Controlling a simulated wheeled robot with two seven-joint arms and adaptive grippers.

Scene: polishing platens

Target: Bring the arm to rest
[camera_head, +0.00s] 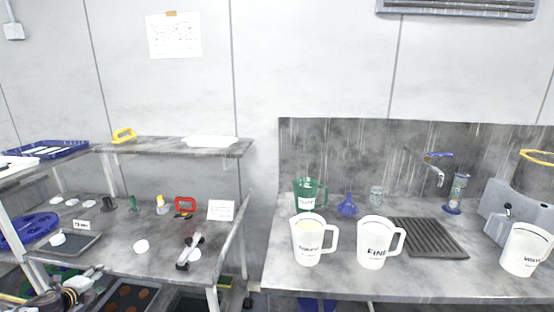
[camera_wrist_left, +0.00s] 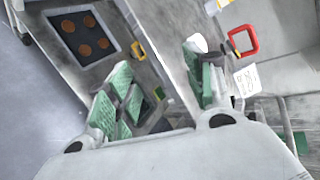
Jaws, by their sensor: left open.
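My left gripper (camera_head: 72,290) shows at the bottom left of the head view, low in front of the left bench (camera_head: 115,262). In the left wrist view its two fingers with green pads (camera_wrist_left: 158,88) stand apart, so it is open. I see nothing clearly held between them, though a dark shape lies behind the pads and I cannot tell what it is. Most of the left arm is outside the head view. My right gripper is in neither view.
A tray with brown discs (camera_wrist_left: 85,35) lies near the left gripper. The bench carries a red frame (camera_head: 186,204), a white puck (camera_head: 141,246) and a black-and-white tool (camera_head: 190,250). Pitchers (camera_head: 308,242) stand on the right counter (camera_head: 340,283). A shelf (camera_head: 170,148) overhangs the left bench.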

